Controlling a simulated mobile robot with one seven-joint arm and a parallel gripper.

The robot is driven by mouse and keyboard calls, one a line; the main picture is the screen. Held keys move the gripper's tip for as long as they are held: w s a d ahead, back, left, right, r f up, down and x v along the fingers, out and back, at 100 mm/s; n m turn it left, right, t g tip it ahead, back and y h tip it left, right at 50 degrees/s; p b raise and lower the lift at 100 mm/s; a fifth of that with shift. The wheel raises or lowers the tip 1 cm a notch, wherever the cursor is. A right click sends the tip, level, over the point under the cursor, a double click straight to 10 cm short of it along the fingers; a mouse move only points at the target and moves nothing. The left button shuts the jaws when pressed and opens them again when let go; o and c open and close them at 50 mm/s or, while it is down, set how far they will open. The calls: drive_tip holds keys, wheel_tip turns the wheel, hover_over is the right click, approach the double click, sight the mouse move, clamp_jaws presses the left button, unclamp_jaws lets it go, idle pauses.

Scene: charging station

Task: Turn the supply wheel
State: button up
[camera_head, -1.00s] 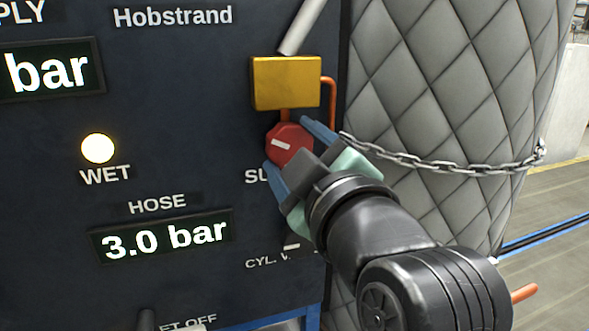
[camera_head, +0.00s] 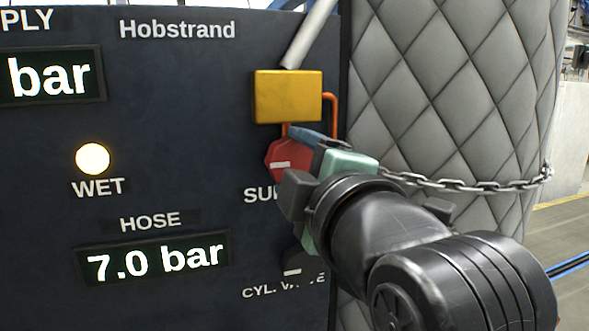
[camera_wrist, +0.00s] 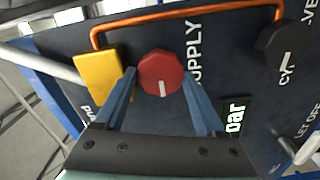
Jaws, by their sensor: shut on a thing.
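The supply wheel is a red knob (camera_head: 284,162) with a white mark, on the dark panel below a yellow block. In the wrist view the red knob (camera_wrist: 161,73) sits between the two blue fingers, beside the SUPPLY label. My gripper (camera_head: 297,150) is shut on the knob, one blue finger over its upper right side; the other finger is mostly hidden behind the wrist in the head view. My gripper (camera_wrist: 162,84) shows a finger on either side of the knob in the wrist view. The hose display (camera_head: 155,261) reads 7.0 bar.
The yellow block (camera_head: 287,96) with an orange pipe is just above the knob. A black cylinder valve knob (camera_head: 292,266) is below. A chain (camera_head: 460,183) hangs across the quilted grey cover (camera_head: 450,90) at right. The WET lamp (camera_head: 93,158) is lit.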

drive_tip(key=o, duration=1.2)
drive_tip(key=shift+o, duration=0.6)
drive_tip(key=shift+r, duration=0.1)
drive_tip(key=shift+r, duration=0.1)
